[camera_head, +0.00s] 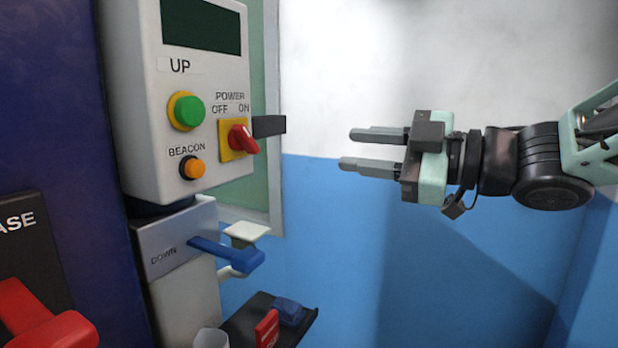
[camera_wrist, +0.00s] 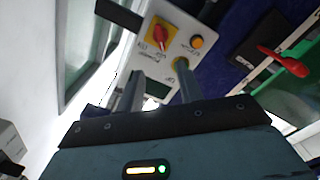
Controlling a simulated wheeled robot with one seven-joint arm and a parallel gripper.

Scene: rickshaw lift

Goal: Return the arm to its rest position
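My gripper (camera_head: 352,149) is in the right half of the head view, pointing left toward the control panel (camera_head: 150,120). Its two fingers are apart with nothing between them. The fingers also show in the wrist view (camera_wrist: 160,85), in front of the panel (camera_wrist: 180,45). A clear gap separates the fingertips from the red power switch (camera_head: 240,139) in the head view. My arm reaches in from the right edge; its upper links are out of view.
The panel has a green UP button (camera_head: 187,111) and an orange BEACON button (camera_head: 193,168). A blue DOWN lever (camera_head: 230,255) sticks out below. A dark shelf (camera_head: 300,334) holds small red and blue items. A red lever (camera_head: 45,320) is at lower left. The blue-white wall (camera_head: 340,250) stands behind.

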